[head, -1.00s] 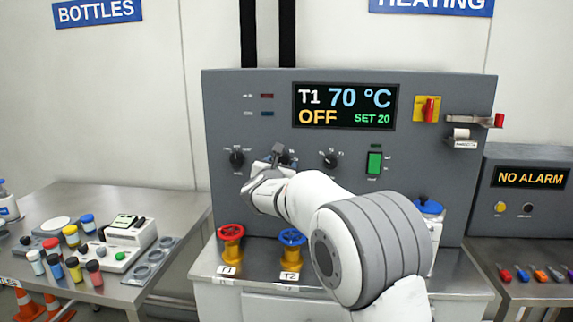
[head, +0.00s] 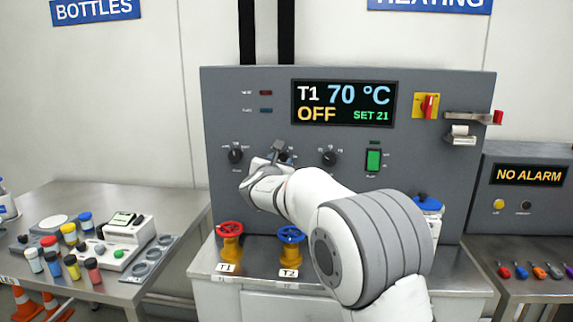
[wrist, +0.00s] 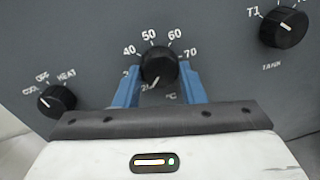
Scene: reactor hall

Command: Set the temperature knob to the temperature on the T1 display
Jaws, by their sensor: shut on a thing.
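The temperature knob (wrist: 158,62) is a black dial on the grey panel, with 40, 50, 60 and 70 around its top. Its white mark points down and slightly left; the low end of the scale is partly hidden. My gripper (wrist: 161,76) is shut on this knob, one blue finger at each side. In the head view my wrist covers most of the knob. The T1 display (head: 343,103) reads T1 70 °C, with OFF and SET 21 below.
A COOL/OFF/HEAT knob (wrist: 56,100) is left of the held knob. A selector knob (wrist: 284,27) marked T1 and TANK is to the right. A green switch (head: 373,160) is on the panel. Red (head: 230,229) and blue (head: 290,235) valve wheels stand below.

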